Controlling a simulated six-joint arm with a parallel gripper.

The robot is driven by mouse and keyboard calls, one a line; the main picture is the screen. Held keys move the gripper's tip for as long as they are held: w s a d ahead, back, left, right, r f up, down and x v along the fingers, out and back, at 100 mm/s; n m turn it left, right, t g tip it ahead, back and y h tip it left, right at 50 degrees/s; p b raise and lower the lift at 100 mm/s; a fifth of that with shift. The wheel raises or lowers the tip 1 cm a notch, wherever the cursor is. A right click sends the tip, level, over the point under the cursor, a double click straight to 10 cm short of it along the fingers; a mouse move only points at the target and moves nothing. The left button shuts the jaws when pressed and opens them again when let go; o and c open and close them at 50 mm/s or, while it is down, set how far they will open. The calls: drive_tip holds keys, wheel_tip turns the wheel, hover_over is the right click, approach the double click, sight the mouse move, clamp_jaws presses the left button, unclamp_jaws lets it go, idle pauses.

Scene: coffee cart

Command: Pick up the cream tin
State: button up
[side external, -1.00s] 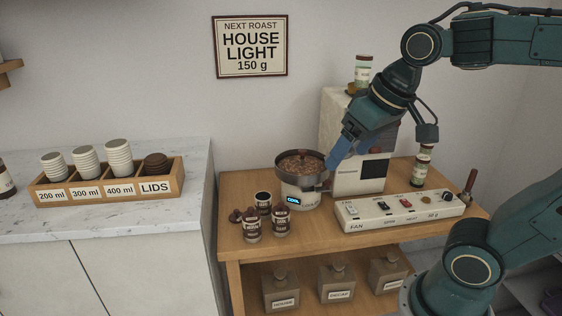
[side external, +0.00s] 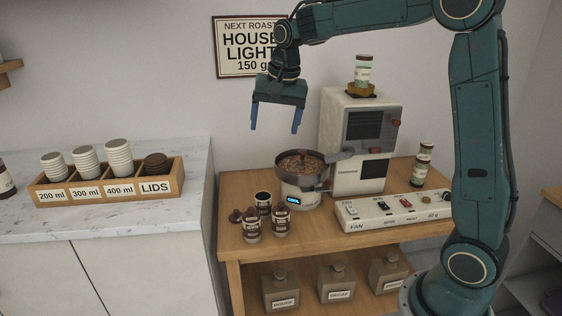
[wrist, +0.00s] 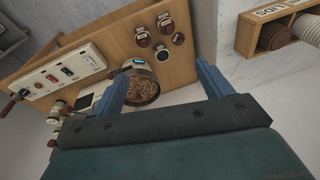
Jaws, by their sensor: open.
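My gripper (side external: 275,128) is open and empty, fingers pointing down, high above and left of the bean pan. Both blue fingers also show in the wrist view (wrist: 160,82), with nothing between them. I cannot tell for sure which container is the cream tin. A tin with a cream, green and brown label (side external: 363,70) stands on top of the cream-coloured roaster (side external: 350,115). A similar tin (side external: 423,165) stands behind the control panel. Small brown-labelled containers (side external: 252,231) stand at the front left of the wooden cart, below my gripper; they also show in the wrist view (wrist: 143,36).
The round bean pan (side external: 301,165) holds brown beans before the roaster. The control panel (side external: 395,208) lies along the cart front. Labelled canisters (side external: 337,284) stand on the lower shelf. A cup rack (side external: 110,188) sits on the marble counter. The air around my gripper is clear.

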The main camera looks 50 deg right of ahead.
drive_tip(key=w+d+f+m+g, duration=0.1)
drive_tip(key=w+d+f+m, duration=0.4)
drive_tip(key=w+f, duration=0.4)
drive_tip(key=m+g, duration=0.2)
drive_tip(key=m, duration=0.2)
approach(263, 207)
drive_tip(key=w+d+r, duration=0.2)
drive_tip(key=d+r, duration=0.1)
drive_tip(key=d, duration=0.1)
drive_tip(key=shift+w+a, duration=0.15)
wheel_tip(263, 207, down, 8)
drive_tip(key=shift+f, duration=0.2)
drive_tip(key=shift+f, duration=2.6)
drive_tip(key=c, duration=1.2)
